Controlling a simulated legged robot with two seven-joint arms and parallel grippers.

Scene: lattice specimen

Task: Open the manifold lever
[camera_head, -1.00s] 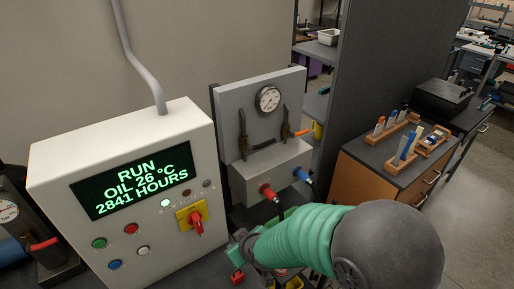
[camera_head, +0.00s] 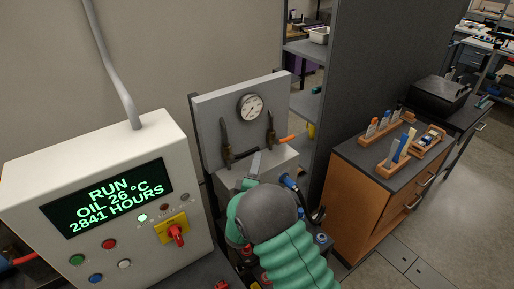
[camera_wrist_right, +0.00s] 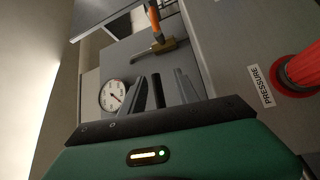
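The manifold is a grey panel (camera_head: 213,104) with a round gauge (camera_head: 250,107) and a box-shaped lower block. An orange-handled lever (camera_head: 284,139) sticks out to the right from the right-hand fitting on the panel. In the right wrist view the orange handle (camera_wrist_right: 154,18) points up from a brass valve body (camera_wrist_right: 156,49). My right gripper (camera_head: 255,162) is in front of the panel, below and left of the lever, apart from it. In the wrist view its two fingers (camera_wrist_right: 162,88) are spread with nothing held between them. My left gripper is not in view.
A white control box (camera_head: 95,185) with a screen and red switch stands left. A blue connector (camera_head: 288,181) is on the block, close to my right arm. A red connector (camera_wrist_right: 300,72) shows by a PRESSURE label. A wooden cabinet (camera_head: 350,200) stands right.

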